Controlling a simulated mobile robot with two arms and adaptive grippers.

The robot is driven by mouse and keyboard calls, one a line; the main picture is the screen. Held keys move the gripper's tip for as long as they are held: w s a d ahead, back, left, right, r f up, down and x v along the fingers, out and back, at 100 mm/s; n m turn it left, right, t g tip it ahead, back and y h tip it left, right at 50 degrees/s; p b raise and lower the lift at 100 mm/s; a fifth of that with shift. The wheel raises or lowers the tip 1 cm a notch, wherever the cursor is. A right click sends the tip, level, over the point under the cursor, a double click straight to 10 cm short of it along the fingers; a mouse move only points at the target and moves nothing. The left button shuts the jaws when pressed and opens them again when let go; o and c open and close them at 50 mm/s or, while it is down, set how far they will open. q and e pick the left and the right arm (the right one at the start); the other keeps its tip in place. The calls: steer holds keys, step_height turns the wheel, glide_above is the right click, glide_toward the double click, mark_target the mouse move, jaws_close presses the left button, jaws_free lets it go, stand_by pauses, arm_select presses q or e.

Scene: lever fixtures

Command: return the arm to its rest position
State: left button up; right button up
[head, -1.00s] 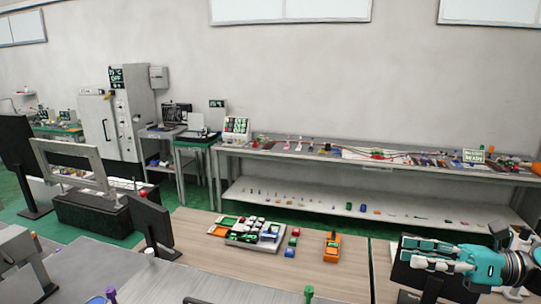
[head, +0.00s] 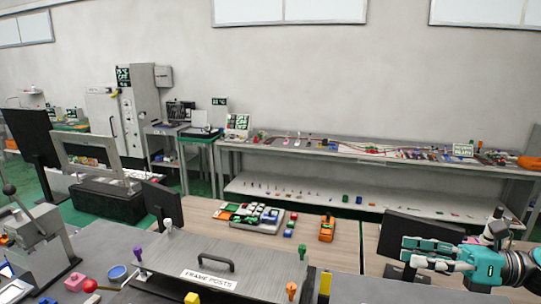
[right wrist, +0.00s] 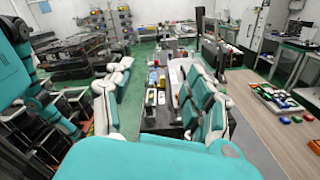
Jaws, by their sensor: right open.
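My right gripper (head: 408,253), teal with pale finger pads, is at the lower right of the head view, in front of a black monitor (head: 430,235). It points left and holds nothing. In the right wrist view its two fingers stand well apart with a gap between them (right wrist: 155,85). A grey lever fixture (head: 38,238) with a black-knobbed lever (head: 14,195) stands at the left of the head view, far from this gripper. My left gripper is in neither view.
A grey panel labelled FRAME POSTS (head: 240,262) with a black handle lies on the near table, with coloured posts around it. A tray of parts (head: 250,216) and an orange item (head: 327,229) lie on the wooden table behind. A long shelf runs along the wall.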

steer(key=w+a+f+m+t+h, duration=0.3)
steer(key=w+a+f+m+t, duration=0.15)
steer(key=m+t, duration=0.9)
step_height(320, 180, down, 10)
steer(key=d+m+h, duration=0.2)
steer(key=m+h, duration=0.8)
steer(key=m, duration=0.6)
steer(key=s+a+f+m+g+h, duration=0.2)
steer(key=s+f+m+g, duration=0.6)
steer(key=s, duration=0.6)
steer(key=s+a+f+m+g+h, duration=0.2)
steer(key=s+f+m+g, duration=0.5)
steer(key=s+f, duration=0.5)
steer(key=s+f+g+b, duration=0.2)
steer(key=f+b, duration=1)
steer(key=f, duration=2.6)
arm_select(q)
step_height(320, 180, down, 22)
steer(key=b, duration=1)
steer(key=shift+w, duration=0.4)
arm_select(e)
steer(key=s+d+f, duration=0.1)
steer(key=s+f, duration=0.8)
steer(key=f, duration=0.3)
steer(key=s+d+f, duration=0.2)
steer(key=s+f, duration=0.6)
steer(key=f, duration=0.5)
steer(key=shift+s, duration=0.4)
